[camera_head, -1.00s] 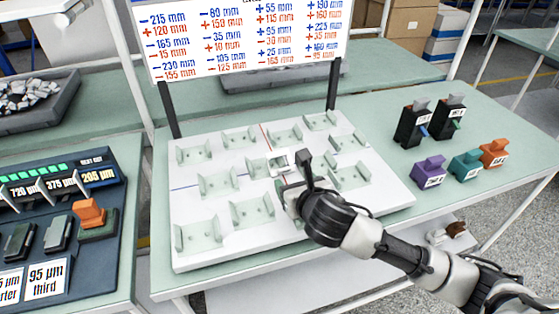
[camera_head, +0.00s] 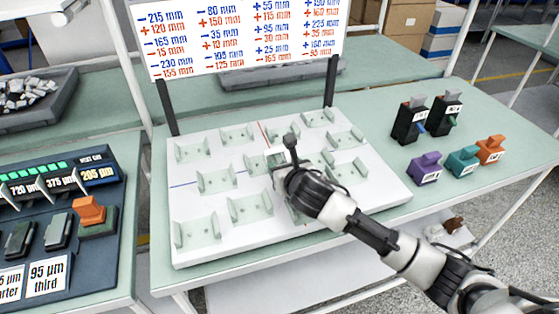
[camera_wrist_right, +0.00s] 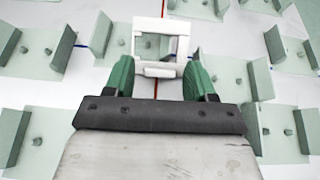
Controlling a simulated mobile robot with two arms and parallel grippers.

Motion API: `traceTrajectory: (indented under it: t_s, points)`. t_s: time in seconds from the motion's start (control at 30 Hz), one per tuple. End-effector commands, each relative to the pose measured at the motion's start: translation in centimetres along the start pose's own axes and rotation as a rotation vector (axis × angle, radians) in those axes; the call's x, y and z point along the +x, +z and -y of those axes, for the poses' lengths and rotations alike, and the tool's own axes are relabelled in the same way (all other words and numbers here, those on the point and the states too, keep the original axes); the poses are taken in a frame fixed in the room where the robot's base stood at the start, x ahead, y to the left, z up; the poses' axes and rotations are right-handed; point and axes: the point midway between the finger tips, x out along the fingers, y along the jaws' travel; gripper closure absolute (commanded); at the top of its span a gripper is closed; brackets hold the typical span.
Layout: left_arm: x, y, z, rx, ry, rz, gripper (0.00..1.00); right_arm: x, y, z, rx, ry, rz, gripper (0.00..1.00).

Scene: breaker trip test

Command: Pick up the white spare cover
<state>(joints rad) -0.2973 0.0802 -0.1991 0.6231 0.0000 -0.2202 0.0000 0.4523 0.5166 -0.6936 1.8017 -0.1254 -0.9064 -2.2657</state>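The white spare cover shows in the right wrist view as a small open, square white frame (camera_wrist_right: 158,70) at top centre, just beyond and between my fingertips. In the head view only a bit of a white piece (camera_head: 272,152) shows behind my right gripper, near the middle of the white board. My right gripper (camera_head: 281,181) is over the board; its fingertips are mostly hidden there. In the right wrist view its two green fingers (camera_wrist_right: 160,80) stand apart on either side of the frame's near edge. I cannot tell whether they touch it. My left gripper is not in view.
The white board (camera_head: 300,235) carries several pale green brackets (camera_head: 250,209) around the gripper. A number sign (camera_head: 250,40) stands on posts behind it. Black, purple, teal and orange blocks (camera_head: 426,168) stand to the right. A dark panel (camera_head: 105,265) is at the left.

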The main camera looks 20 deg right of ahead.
Motion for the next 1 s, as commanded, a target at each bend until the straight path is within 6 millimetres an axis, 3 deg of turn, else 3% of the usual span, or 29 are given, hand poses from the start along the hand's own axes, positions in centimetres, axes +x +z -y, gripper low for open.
traceTrajectory:
  t_s: [0.03,0.27,0.63,0.87,1.0]
  points:
    - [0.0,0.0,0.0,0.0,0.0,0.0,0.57,0.0,0.0,0.0,0.0,0.0,0.0,0.52]
    - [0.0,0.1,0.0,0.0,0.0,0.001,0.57,0.0,0.0,0.0,0.0,0.0,-0.001,0.88]
    - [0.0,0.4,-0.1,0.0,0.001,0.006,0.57,-0.2,0.6,0.0,0.0,0.0,0.001,0.88]
    - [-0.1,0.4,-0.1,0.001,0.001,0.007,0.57,-1.4,3.7,0.1,-0.001,-0.001,0.006,0.88]
    - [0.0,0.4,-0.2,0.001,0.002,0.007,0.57,-2.8,5.0,2.8,-0.005,-0.006,0.003,0.88]
